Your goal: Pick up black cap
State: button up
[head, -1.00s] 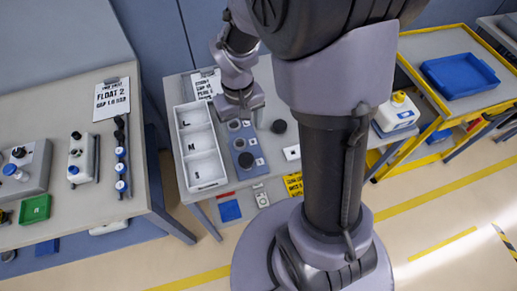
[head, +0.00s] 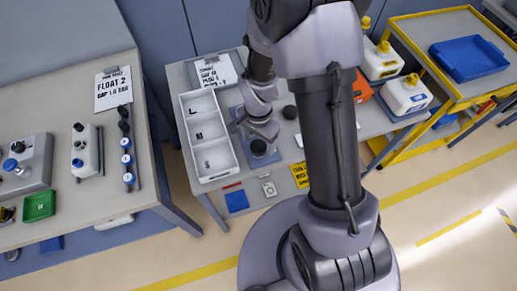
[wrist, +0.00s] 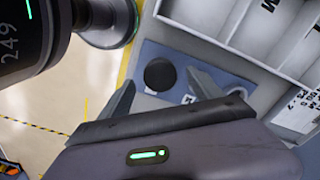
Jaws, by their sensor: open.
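A round black cap (wrist: 160,74) sits on the blue plate (wrist: 190,58), between my open fingers as seen in the wrist view. It also shows in the head view (head: 258,148), at the near end of the plate. My gripper (wrist: 161,92) is open and empty, with one finger to each side of the cap in the picture. In the head view my gripper (head: 258,130) hangs over the plate and hides much of it. I cannot tell how far above the cap the fingertips are. A second black cap (head: 290,112) lies on the table right of the plate.
A white tray (head: 232,160) with L, M and S compartments stands left of the plate. White jugs with yellow caps (head: 407,95) stand at the right. A yellow sign (head: 300,175) is at the table's front. The left table (head: 60,110) holds bottles and a green box.

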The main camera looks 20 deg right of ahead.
aim_at(258, 146)
notch_tip(258, 146, down, 3)
jog(key=shift+f+b, duration=0.15)
jog(key=shift+b, duration=0.15)
jog(key=shift+c, duration=0.4)
